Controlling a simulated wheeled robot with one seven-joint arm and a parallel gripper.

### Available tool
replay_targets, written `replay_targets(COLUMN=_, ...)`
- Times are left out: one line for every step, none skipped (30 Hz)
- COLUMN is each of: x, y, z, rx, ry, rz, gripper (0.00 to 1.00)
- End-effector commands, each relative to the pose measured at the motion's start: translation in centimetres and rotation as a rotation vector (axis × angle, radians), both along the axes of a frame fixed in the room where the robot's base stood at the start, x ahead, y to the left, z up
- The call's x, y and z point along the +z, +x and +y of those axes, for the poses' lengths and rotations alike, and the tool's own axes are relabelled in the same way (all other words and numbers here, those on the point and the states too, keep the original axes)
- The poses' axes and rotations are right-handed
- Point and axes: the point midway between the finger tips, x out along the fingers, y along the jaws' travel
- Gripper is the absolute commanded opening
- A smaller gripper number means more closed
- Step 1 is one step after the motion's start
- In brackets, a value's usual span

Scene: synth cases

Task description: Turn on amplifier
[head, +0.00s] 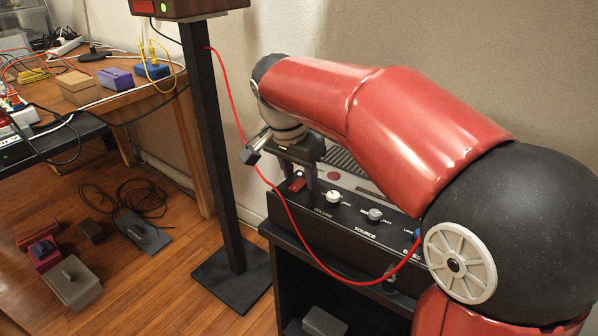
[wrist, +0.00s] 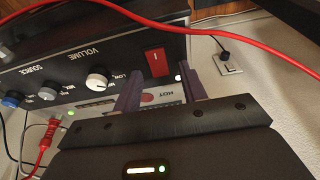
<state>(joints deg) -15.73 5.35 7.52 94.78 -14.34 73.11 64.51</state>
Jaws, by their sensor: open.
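The amplifier (head: 345,216) is a black box with a light top panel on a dark stand. Its front carries a volume knob (head: 333,196), a source knob (head: 375,214) and a blue knob at the right. A red rocker switch (wrist: 155,62) with a white mark sits beyond the volume knob in the wrist view; it also shows at the left end of the front in the head view (head: 293,185). My gripper (wrist: 160,86) is open and empty, its purple fingers apart and close to the switch. I cannot tell whether they touch it.
A red cable (head: 290,215) hangs across the amplifier's front; it also crosses the top of the wrist view. A black post (head: 212,150) stands left of the amplifier. A wooden desk (head: 100,98) with small boxes and cables is at the left. More boxes lie on the floor.

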Motion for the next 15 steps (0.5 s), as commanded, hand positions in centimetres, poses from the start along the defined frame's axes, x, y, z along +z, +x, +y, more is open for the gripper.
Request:
replay_targets(x=0.1, y=0.0, z=0.0, rx=0.000, ry=0.000, rz=0.000, gripper=0.42)
replay_targets(x=0.2, y=0.0, z=0.0, rx=0.000, ry=0.001, rz=-0.001, gripper=0.42)
replay_targets(x=0.5, y=-0.1, z=0.1, rx=0.001, ry=0.001, rz=-0.002, gripper=0.42)
replay_targets(x=0.8, y=-0.1, z=0.1, rx=0.001, ry=0.001, rz=-0.002, gripper=0.42)
replay_targets(x=1.2, y=-0.2, z=0.2, rx=0.001, ry=0.001, rz=-0.002, gripper=0.42)
replay_targets(x=1.8, y=-0.3, z=0.3, rx=0.001, ry=0.002, rz=-0.003, gripper=0.42)
replay_targets(x=2.3, y=-0.4, z=0.4, rx=0.001, ry=0.002, rz=-0.004, gripper=0.42)
replay_targets(x=2.8, y=-0.5, z=0.5, rx=0.001, ry=0.002, rz=-0.004, gripper=0.42)
replay_targets(x=3.5, y=-0.6, z=0.6, rx=0.001, ry=0.002, rz=-0.004, gripper=0.42)
replay_targets(x=4.1, y=-0.8, z=0.7, rx=0.001, ry=0.001, rz=-0.003, gripper=0.42)
replay_targets(x=4.6, y=-0.9, z=0.8, rx=0.001, ry=0.002, rz=-0.004, gripper=0.42)
replay_targets(x=5.2, y=-1.0, z=0.9, rx=0.002, ry=0.001, rz=-0.002, gripper=0.42)
replay_targets(x=5.6, y=-1.1, z=1.0, rx=0.002, ry=0.001, rz=-0.002, gripper=0.42)
replay_targets(x=6.0, y=-1.2, z=1.0, rx=0.002, ry=0.002, rz=-0.003, gripper=0.42)
replay_targets(x=6.5, y=-1.3, z=1.1, rx=0.001, ry=0.001, rz=-0.002, gripper=0.42)
